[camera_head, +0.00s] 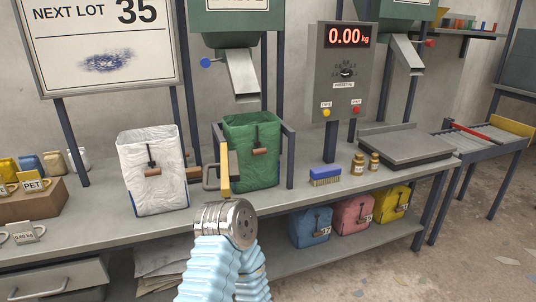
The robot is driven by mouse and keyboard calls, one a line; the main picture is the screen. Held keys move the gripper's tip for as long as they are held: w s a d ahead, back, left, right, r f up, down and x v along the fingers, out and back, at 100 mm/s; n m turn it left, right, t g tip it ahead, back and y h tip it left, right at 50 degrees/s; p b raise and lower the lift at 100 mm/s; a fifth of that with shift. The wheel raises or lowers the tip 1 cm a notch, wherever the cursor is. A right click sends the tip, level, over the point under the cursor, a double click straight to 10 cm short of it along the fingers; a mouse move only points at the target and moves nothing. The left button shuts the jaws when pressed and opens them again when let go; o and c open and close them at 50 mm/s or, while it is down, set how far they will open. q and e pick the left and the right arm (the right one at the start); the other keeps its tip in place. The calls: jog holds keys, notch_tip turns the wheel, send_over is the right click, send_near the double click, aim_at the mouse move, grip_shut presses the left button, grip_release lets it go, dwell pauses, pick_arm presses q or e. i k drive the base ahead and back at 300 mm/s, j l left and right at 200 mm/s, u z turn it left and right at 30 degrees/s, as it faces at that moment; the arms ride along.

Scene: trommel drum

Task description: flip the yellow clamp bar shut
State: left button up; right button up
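The yellow clamp bar (224,168) stands upright at the front left of the frame that holds the green bag (254,150). The green bag hangs open under the middle chute, with a brown toggle on its front. My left gripper (217,188) is at the bar, directly in front of it. A dark grey looped part sits against the bar's left side; I cannot tell if it is a finger or a handle. My metal wrist hides most of the gripper, so its fingers and any contact are unclear. My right gripper is out of view.
A white bag (153,178) stands left of the frame. A blue brush (325,177), two brown bottles and a flat scale (406,147) lie right on the bench. A chute (243,75) hangs above the green bag.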

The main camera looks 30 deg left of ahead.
aim_at(229, 165)
jog(key=k+j+u, duration=0.3)
jog(key=j, duration=0.3)
jog(key=k+j+u, duration=0.3)
jog(key=j, duration=0.35)
